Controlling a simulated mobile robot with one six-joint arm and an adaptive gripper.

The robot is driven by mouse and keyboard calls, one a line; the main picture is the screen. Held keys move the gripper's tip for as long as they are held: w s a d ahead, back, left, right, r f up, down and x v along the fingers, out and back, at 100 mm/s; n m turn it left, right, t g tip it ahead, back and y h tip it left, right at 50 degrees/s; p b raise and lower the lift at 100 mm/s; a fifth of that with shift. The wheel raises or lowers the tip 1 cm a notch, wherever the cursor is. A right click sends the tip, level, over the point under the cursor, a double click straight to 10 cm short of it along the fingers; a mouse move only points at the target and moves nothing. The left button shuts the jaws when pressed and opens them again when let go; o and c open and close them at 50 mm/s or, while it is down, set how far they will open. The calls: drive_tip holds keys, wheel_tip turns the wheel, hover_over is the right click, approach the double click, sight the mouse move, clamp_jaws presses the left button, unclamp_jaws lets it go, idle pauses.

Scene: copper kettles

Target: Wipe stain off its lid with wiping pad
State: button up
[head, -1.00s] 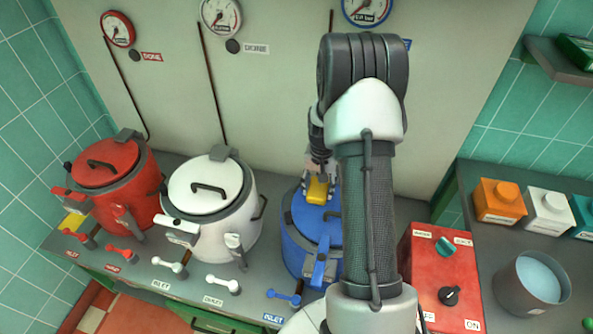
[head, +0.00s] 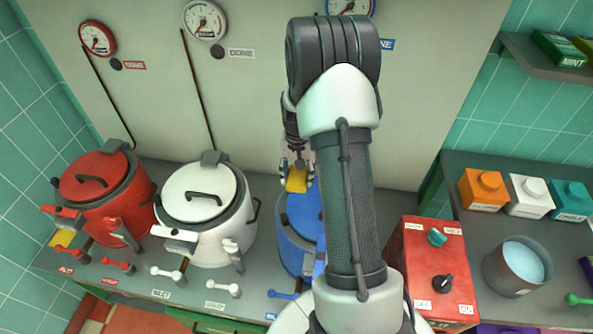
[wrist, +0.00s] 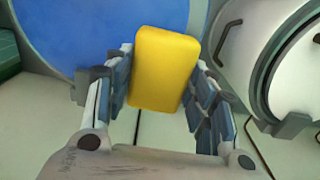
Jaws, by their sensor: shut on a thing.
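My gripper (wrist: 160,85) is shut on a yellow wiping pad (wrist: 163,70), with one finger on each side of it. In the head view, the pad (head: 297,180) is over the back edge of the blue kettle (head: 294,252), with my gripper (head: 296,170) above it. The kettle's blue lid (head: 305,208) is partly hidden behind my arm. In the wrist view, the lid (wrist: 85,30) lies beyond the pad. I cannot tell whether the pad touches it. No stain shows on the visible part of the lid.
A white kettle (head: 235,235) and a red kettle (head: 128,210) stand to the left. Small valve handles (head: 222,287) line the counter front. A red control box (head: 412,262) stands to the right. Beyond it are coloured blocks (head: 528,200) and a grey pot (head: 500,275).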

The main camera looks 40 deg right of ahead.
drive_tip(key=shift+r+p, duration=0.75)
drive_tip(key=shift+r, duration=0.7)
